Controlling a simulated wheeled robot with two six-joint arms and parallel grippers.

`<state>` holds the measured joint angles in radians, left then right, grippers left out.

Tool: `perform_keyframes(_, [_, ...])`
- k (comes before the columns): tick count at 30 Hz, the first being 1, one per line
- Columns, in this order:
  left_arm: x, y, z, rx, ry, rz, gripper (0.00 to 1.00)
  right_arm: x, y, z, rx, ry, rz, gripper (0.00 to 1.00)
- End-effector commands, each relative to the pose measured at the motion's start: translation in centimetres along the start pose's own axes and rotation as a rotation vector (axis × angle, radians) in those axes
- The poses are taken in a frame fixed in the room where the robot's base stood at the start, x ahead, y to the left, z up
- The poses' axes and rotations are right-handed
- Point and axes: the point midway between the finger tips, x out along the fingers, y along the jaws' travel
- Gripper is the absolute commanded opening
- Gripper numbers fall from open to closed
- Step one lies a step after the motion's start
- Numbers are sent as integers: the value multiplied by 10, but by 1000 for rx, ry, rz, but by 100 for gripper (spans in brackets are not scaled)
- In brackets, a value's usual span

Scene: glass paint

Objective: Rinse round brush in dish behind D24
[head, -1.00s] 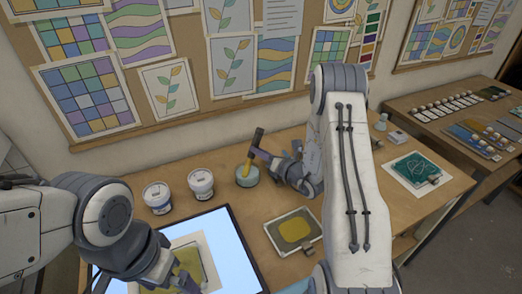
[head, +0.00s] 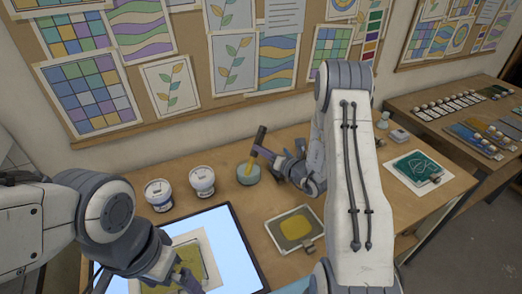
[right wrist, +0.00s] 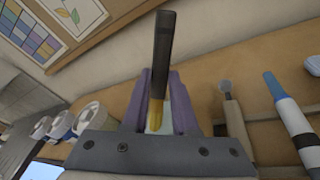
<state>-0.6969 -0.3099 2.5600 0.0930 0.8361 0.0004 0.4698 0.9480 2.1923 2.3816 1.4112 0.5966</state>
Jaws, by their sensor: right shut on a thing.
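My right gripper (head: 258,153) is shut on the round brush (head: 261,136), which has a dark handle and a yellow lower part. The brush is slightly tilted, its lower end at the mouth of a small blue-green dish (head: 248,177); how deep it reaches is hidden. In the right wrist view the brush (right wrist: 163,55) stands between the purple fingers (right wrist: 168,100), with a pale patch behind it. My left gripper (head: 188,280) is low over a framed yellow-green pane (head: 160,286) on the lit panel; its jaws are unclear. No D24 label is readable.
Two white tubs (head: 158,195) (head: 202,181) stand left of the dish. A yellow sample sheet with a clip (head: 297,228) lies in front of it. A teal sheet (head: 416,168) lies at the right. A lit panel (head: 222,232) fills the front left.

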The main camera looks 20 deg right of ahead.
Motion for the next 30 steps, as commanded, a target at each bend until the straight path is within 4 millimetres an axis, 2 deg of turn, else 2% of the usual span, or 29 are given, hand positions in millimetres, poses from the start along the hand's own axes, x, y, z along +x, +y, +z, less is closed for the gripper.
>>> perform_keyframes(12, [4,0,0,0,0,0,100,13,4,0,-2,-2,2,0])
perform_keyframes(24, [7,0,0,0,0,0,100,0,0,1,-1,-2,0,0])
perform_keyframes(30, [8,-1,0,0,0,0,100,4,2,0,-2,-1,3,0])
